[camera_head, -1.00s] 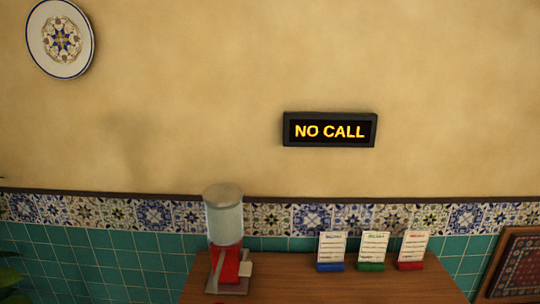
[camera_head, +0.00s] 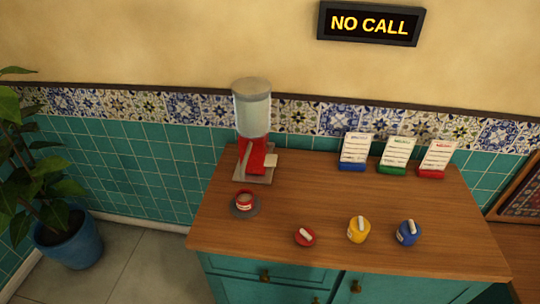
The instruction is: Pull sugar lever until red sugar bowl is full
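The sugar dispenser, with a clear cylinder (camera_head: 252,108) on a red body (camera_head: 258,153), stands near the back left of the wooden counter. A pale slanted bar (camera_head: 244,158) at the front left of the red body may be the lever. A small pale block (camera_head: 271,160) sits at its right side. A red lid (camera_head: 305,237) with a white label or handle lies to the right. Neither gripper is in view.
A yellow pot (camera_head: 358,230) and a blue pot (camera_head: 408,233) stand at the counter's front right. Three cards in blue, green and red holders (camera_head: 394,168) stand at the back. The wooden counter (camera_head: 310,195) is clear in the middle. A potted plant (camera_head: 68,235) stands on the floor at left.

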